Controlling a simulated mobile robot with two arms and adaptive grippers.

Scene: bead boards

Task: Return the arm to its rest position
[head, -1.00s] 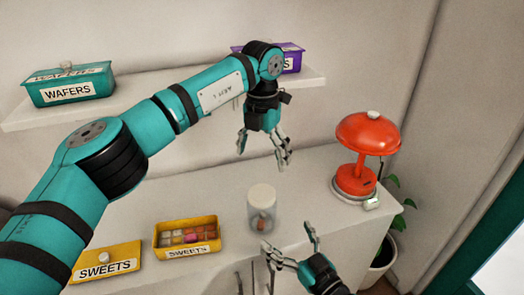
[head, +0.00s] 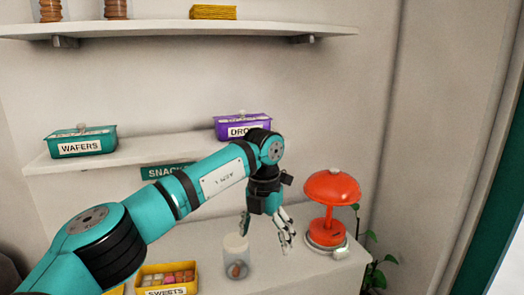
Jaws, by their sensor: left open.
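My left arm (head: 222,177) comes in from the lower left and reaches over the counter. Its gripper (head: 266,230) hangs down, open and empty, above the counter, between a clear jar and the red lamp. The jar (head: 236,258), with a pale lid and something brown inside, stands on the counter just left of and below the gripper in the picture. My right gripper is out of the picture.
A yellow sweets box (head: 167,279) sits at the bottom. The red lamp (head: 331,192) stands at right on the counter (head: 300,277). A wafers box (head: 80,141) and a purple box (head: 243,125) are on the lower shelf (head: 140,151). An upper shelf (head: 180,29) runs above.

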